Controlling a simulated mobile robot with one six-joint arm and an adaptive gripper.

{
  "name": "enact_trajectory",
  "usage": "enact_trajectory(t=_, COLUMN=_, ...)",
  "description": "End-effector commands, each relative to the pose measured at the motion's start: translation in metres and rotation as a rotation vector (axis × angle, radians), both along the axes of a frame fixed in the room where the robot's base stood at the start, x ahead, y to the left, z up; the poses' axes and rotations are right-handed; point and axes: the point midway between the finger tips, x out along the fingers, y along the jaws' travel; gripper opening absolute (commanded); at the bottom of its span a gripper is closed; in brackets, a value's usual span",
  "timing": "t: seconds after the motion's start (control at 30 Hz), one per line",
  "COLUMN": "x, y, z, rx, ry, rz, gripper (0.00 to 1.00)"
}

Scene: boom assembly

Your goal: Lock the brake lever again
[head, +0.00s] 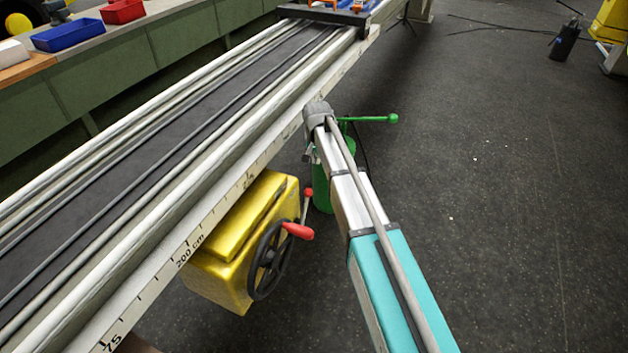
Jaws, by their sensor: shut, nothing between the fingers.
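A yellow gearbox (235,245) sits below the long rail. It has a black handwheel (268,262) with a red grip (298,231), and a thin lever with a red knob (308,192) stands upright beside the wheel. A green lever (370,119) with a ball end sticks out to the right above a green body (321,190), partly behind my arm. I cannot tell from this view which lever is the brake lever. My gripper (309,156) is small and mostly hidden below the far end of my arm, near the green body. It is shut and empty; contact with the green body cannot be made out.
The long rail (180,160) with a centimetre scale runs diagonally along the left of my arm. A dark carriage (330,14) sits at its far end. A green bench (150,62) with blue and red bins stands behind. The floor to the right is largely clear.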

Motion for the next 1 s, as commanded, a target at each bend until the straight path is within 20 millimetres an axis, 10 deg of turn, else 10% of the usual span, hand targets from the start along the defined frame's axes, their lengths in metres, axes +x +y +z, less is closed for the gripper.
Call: enact_trajectory(t=1.0, x=0.007, y=-0.001, z=-0.061, rx=0.000, ry=0.000, rz=-0.001, gripper=0.00)
